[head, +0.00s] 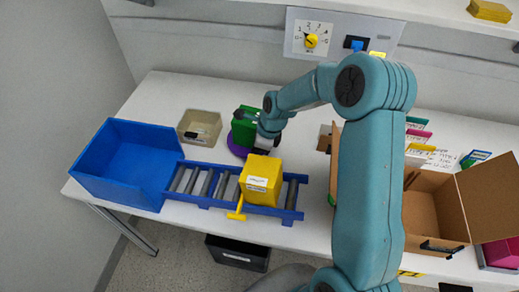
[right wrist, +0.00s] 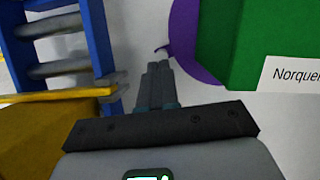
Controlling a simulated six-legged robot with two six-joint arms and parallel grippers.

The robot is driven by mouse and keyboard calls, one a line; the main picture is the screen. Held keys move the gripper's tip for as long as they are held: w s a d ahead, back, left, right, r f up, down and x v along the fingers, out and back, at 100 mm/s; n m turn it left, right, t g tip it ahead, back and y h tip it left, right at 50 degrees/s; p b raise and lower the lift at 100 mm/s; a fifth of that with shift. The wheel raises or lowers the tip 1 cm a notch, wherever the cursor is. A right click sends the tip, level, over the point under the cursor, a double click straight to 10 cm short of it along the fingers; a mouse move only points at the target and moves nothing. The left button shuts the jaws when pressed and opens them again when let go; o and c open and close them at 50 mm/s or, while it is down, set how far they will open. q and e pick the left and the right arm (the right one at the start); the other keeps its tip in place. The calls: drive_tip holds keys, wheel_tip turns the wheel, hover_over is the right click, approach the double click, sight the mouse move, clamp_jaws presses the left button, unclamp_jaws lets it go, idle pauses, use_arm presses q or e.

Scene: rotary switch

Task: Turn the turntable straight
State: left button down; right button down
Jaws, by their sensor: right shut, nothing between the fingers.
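The purple turntable (head: 236,149) lies on the white table, mostly hidden under a green box (head: 242,131) and behind my right gripper. In the right wrist view, the purple disc (right wrist: 184,45) curves around the green box (right wrist: 255,40), and a small purple tab (right wrist: 163,48) sticks out from its left edge. My right gripper (right wrist: 160,68) is shut and empty, its fingertips close to this tab; I cannot tell if they touch. In the head view the right gripper (head: 264,147) is beside the green box, at its right. My left gripper is not in view.
A blue roller conveyor (head: 205,199) carries a yellow box (head: 261,173), close in front of the turntable. A blue bin (head: 105,160) and a beige tray (head: 201,122) stand left. An open cardboard box (head: 450,190) stands right. A yellow dial (head: 311,41) is on the back wall.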

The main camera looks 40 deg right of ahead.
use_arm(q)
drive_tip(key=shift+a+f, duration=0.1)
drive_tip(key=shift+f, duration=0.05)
use_arm(e)
drive_tip(key=shift+w+a+f, duration=0.1)
drive_tip(key=shift+w+a, duration=0.2)
drive_tip(key=shift+a, duration=0.35)
drive_tip(key=shift+w+a, duration=0.1)
drive_tip(key=shift+a, duration=0.05)
